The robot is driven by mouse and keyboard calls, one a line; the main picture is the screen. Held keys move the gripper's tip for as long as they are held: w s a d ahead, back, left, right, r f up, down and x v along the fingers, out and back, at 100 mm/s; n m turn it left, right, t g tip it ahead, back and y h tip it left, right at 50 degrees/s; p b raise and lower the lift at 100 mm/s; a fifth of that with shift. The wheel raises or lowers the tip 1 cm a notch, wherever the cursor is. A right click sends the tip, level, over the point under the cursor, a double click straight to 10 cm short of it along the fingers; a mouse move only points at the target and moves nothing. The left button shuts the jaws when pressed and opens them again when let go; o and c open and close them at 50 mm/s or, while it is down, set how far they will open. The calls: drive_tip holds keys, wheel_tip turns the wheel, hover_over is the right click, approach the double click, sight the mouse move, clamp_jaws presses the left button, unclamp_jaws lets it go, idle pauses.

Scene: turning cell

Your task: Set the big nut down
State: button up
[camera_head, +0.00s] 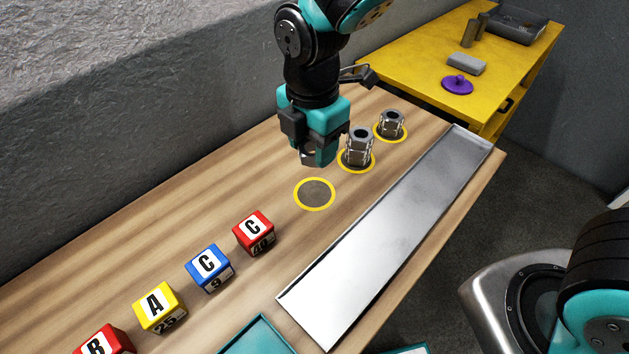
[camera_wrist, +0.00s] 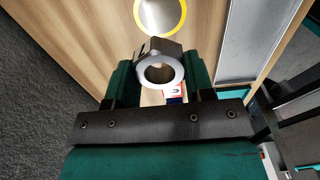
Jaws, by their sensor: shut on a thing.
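My gripper (camera_head: 318,158) is shut on a grey metal nut (camera_wrist: 160,72) and holds it above the wooden table. In the head view the fingers hide most of this nut, and only a small grey part (camera_head: 307,157) shows. In the wrist view it sits between the two fingers with its hole facing the camera. An empty yellow ring mark (camera_head: 314,194) lies on the table just below and in front of my gripper. A stack of nuts (camera_head: 359,147) stands on a second ring, right beside my gripper. Another grey nut (camera_head: 392,124) stands on a third ring farther back.
A long metal tray (camera_head: 385,240) runs along the table's right edge. A yellow bench (camera_head: 420,60) with a purple knobbed disc (camera_head: 458,85) is behind. A grey wall borders the left.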

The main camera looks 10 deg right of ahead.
sight(313, 194)
wheel_tip(313, 194, down, 10)
drive_tip(key=shift+r, duration=0.15)
idle(0.3)
drive_tip(key=shift+f, duration=0.2)
drive_tip(key=o, duration=1)
drive_tip(key=shift+o, duration=0.2)
drive_tip(key=shift+r, duration=0.1)
